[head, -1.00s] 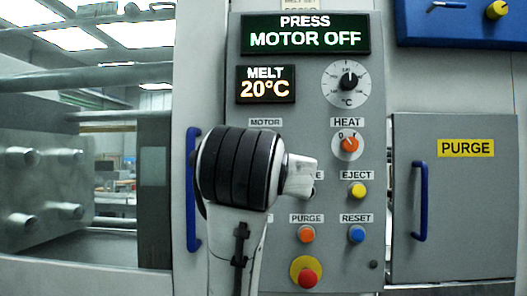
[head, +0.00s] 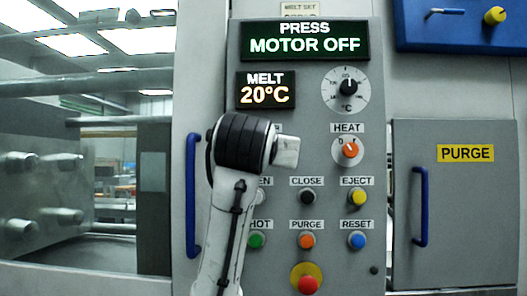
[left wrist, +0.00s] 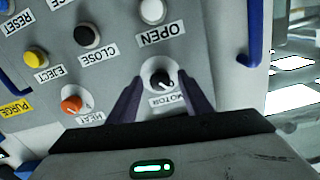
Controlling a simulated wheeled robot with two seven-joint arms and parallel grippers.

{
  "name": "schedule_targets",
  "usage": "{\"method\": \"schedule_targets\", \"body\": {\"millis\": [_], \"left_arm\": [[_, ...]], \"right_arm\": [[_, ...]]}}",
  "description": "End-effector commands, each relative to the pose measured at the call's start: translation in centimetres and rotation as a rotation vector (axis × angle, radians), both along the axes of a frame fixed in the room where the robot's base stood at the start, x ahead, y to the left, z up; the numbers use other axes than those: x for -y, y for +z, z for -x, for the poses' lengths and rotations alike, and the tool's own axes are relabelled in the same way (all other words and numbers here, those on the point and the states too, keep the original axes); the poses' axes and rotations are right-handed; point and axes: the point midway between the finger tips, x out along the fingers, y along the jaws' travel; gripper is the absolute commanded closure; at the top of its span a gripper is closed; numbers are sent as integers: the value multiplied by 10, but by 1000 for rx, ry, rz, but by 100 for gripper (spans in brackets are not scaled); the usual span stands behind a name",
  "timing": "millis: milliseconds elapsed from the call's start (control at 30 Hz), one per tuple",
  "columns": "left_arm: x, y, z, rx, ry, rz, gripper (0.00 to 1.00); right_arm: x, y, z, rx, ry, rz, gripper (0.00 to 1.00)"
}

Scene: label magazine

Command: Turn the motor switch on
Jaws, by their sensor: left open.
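The motor switch (left wrist: 160,81) is a small black rotary knob on a pale round plate, above its MOTOR label in the left wrist view. My left gripper (left wrist: 160,86) is open, with one dark finger on each side of the knob. I cannot tell whether the fingers touch it. In the head view my left wrist hides the motor switch and most of its label. The display (head: 305,40) reads PRESS MOTOR OFF. My right gripper is not in view.
The orange HEAT knob (head: 347,151) is right of my wrist. Below are the black CLOSE button (head: 307,197), yellow EJECT button (head: 357,197), orange PURGE button (head: 306,240) and red emergency button (head: 308,284). A blue handle (head: 193,195) stands at the left.

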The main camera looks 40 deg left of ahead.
Motion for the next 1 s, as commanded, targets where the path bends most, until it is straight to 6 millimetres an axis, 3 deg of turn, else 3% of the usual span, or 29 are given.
{"method": "schedule_targets", "body": {"millis": [233, 500, 1000], "left_arm": [[-1, 0, -1, 0, 0, 0, 55], [0, 0, -1, 0, 0, 0, 96], [0, 3, -1, -77, 0, -125, 96]], "right_arm": [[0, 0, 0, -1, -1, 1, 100], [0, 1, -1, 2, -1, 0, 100], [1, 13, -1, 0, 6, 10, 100]]}}
